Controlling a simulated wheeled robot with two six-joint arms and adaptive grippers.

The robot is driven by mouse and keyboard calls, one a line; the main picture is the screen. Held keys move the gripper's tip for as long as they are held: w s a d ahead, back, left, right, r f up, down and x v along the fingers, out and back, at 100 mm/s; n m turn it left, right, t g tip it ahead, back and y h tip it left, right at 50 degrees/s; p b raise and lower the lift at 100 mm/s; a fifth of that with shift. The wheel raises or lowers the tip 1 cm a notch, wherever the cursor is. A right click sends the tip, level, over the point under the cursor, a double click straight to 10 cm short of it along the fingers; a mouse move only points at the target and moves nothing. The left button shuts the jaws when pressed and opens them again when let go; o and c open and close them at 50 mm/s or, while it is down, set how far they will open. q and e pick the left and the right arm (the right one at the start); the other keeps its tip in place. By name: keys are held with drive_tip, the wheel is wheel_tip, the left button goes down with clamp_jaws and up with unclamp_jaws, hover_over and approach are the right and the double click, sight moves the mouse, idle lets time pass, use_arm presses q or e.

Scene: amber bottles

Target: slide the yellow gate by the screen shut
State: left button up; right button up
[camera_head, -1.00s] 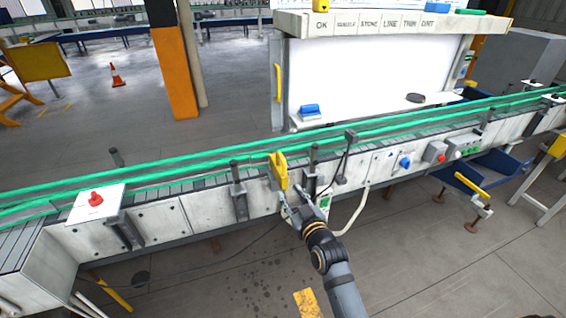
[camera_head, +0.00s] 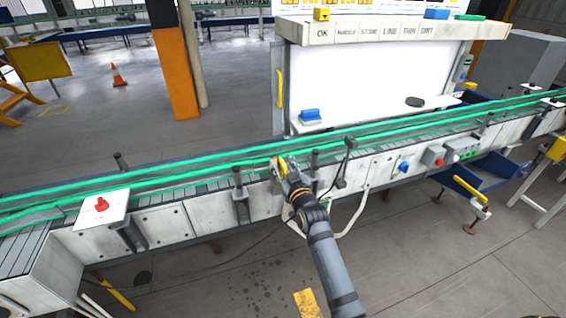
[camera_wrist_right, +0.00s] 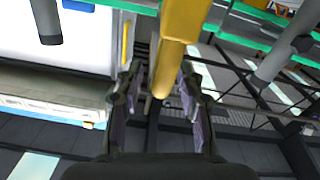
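The yellow gate (camera_head: 277,163) stands at the front edge of the conveyor, just below the white screen (camera_head: 350,78). It is partly hidden behind my right gripper (camera_head: 283,172). In the right wrist view the gate's yellow bar (camera_wrist_right: 184,35) comes down from the top, its rounded lower end between my two fingers. The right gripper (camera_wrist_right: 163,98) is open, one finger on each side of the bar, with a gap visible beside it. I cannot tell whether either finger touches it. My left gripper is not in view.
Green rails (camera_head: 180,172) run along the conveyor. Dark posts stand on both sides of the gate, one (camera_head: 239,185) to the left and one (camera_head: 315,160) to the right. A control box (camera_head: 433,156) with a red button sits further right. A blue eraser-like block (camera_head: 310,117) lies under the screen.

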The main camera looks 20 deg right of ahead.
clamp_jaws()
idle(0.3)
drive_tip(key=shift+w, duration=0.15)
drive_tip(key=w+b, duration=0.2)
drive_tip(key=w, duration=0.4)
drive_tip(key=shift+a+f, duration=0.1)
drive_tip(key=shift+w, duration=0.15)
drive_tip(key=shift+r, duration=0.25)
